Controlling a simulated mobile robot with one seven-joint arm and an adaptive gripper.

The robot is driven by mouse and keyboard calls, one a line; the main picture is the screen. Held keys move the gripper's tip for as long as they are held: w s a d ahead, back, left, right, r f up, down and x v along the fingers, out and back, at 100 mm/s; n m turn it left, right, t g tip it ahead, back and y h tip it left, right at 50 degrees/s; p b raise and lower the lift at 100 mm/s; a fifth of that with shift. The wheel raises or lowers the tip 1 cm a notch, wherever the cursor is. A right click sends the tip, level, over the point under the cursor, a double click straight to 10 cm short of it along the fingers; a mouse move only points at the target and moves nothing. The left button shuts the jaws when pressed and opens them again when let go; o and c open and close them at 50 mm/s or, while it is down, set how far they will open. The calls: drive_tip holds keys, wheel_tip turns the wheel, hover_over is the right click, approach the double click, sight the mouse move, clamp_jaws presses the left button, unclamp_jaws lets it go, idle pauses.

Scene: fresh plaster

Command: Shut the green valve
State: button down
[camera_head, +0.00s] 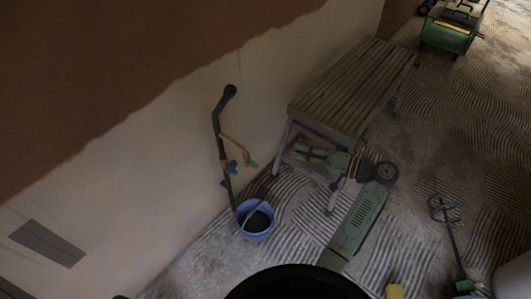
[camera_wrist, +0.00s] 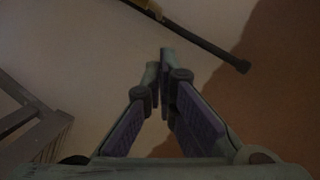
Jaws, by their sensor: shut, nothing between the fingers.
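A dark standpipe (camera_head: 218,125) runs up the pale wall. A yellowish branch (camera_head: 237,147) leaves it and ends in a small greenish piece (camera_head: 253,163), which looks like the green valve; its handle position is too small to tell. A blue fitting (camera_head: 231,167) sits on the pipe below the branch. My gripper (camera_head: 301,152) is to the right of the greenish piece, apart from it, by the table's near end. In the wrist view my gripper (camera_wrist: 161,58) is shut and empty; the dark pipe (camera_wrist: 205,42) and a yellowish bit (camera_wrist: 148,5) show beyond its tips, the green valve does not.
A blue bucket (camera_head: 243,208) stands on the floor under the pipe. A slatted wooden table (camera_head: 355,82) stands close behind my gripper. A mixing paddle (camera_head: 452,240) and a yellow object (camera_head: 394,291) are at lower right. A green cart (camera_head: 446,38) is far off.

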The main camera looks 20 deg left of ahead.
sight(251, 163)
drive_tip(key=s+a+f+p, duration=0.2)
drive_tip(key=a+f+p, duration=0.1)
drive_tip(key=a, duration=0.8)
drive_tip(key=shift+p, duration=0.6)
